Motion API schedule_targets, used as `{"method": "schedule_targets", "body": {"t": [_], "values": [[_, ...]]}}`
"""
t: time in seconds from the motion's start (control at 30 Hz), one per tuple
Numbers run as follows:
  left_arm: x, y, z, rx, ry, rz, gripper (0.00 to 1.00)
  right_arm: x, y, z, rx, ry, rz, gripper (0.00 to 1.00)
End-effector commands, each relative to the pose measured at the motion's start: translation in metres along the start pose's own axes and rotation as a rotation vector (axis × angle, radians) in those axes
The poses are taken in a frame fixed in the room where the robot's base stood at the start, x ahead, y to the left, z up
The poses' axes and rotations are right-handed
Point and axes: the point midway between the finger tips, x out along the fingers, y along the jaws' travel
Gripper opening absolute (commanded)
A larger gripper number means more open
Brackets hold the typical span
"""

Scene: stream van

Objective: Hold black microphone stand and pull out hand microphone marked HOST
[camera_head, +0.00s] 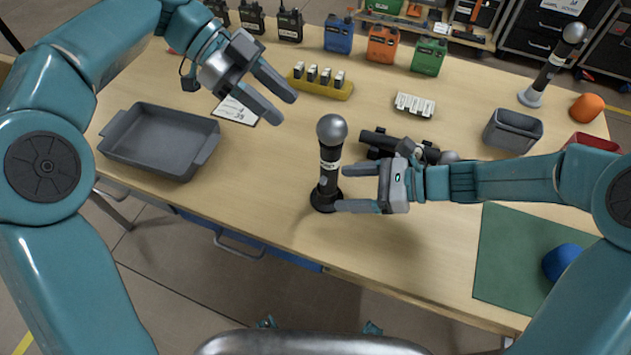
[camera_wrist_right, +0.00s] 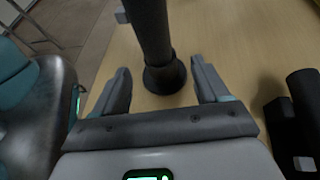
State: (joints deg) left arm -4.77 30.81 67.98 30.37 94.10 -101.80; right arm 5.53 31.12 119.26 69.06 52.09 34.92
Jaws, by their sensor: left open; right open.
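A black hand microphone (camera_head: 328,178) with a silver ball head stands upright in a round black stand (camera_head: 322,203) near the table's front edge. It carries a white label whose text I cannot read. In the right wrist view the dark upright shaft (camera_wrist_right: 148,30) and the round base (camera_wrist_right: 165,77) show between and just beyond my fingers. My right gripper (camera_head: 343,188) is open beside the stand, its fingers pointing at it from the right; it also shows in the right wrist view (camera_wrist_right: 160,75). My left gripper (camera_head: 284,107) is open and empty, above the table, up and left of the microphone.
A dark holder with a black cylinder (camera_head: 378,139) lies right behind the microphone. A second microphone (camera_head: 548,75) stands at the back right. A grey tray (camera_head: 110,135) is left, a yellow battery holder (camera_head: 322,90) behind, a grey bin (camera_head: 513,146) and green mat (camera_head: 505,260) right.

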Motion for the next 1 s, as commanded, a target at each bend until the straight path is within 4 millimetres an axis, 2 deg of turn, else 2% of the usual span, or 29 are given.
{"method": "schedule_targets", "body": {"t": [0.1,0.3,0.5,0.77,0.8,0.97,1.0], "values": [[0.0,0.0,0.0,-0.001,0.0,-0.001,0.43,0.027,0.001,0.0,0.001,0.001,0.005,0.74],[0.0,0.0,0.0,-0.001,0.0,-0.001,0.43,0.06,0.001,0.0,0.001,0.0,0.003,0.74],[0.0,0.0,0.0,-0.001,0.001,-0.001,0.43,0.075,0.0,0.0,0.0,0.0,0.0,0.74],[0.0,0.0,0.0,-0.001,0.001,-0.001,0.43,0.076,-0.001,0.0,0.0,0.0,-0.002,0.74],[0.0,0.0,0.0,-0.001,0.001,-0.001,0.43,0.076,-0.001,0.0,0.0,0.0,-0.002,0.71],[0.0,0.0,0.0,-0.001,0.001,-0.001,0.43,0.076,0.0,0.0,0.0,0.0,-0.001,0.19],[0.0,0.0,0.0,-0.001,0.001,-0.001,0.43,0.076,0.0,0.0,0.0,0.0,-0.001,0.14]]}}
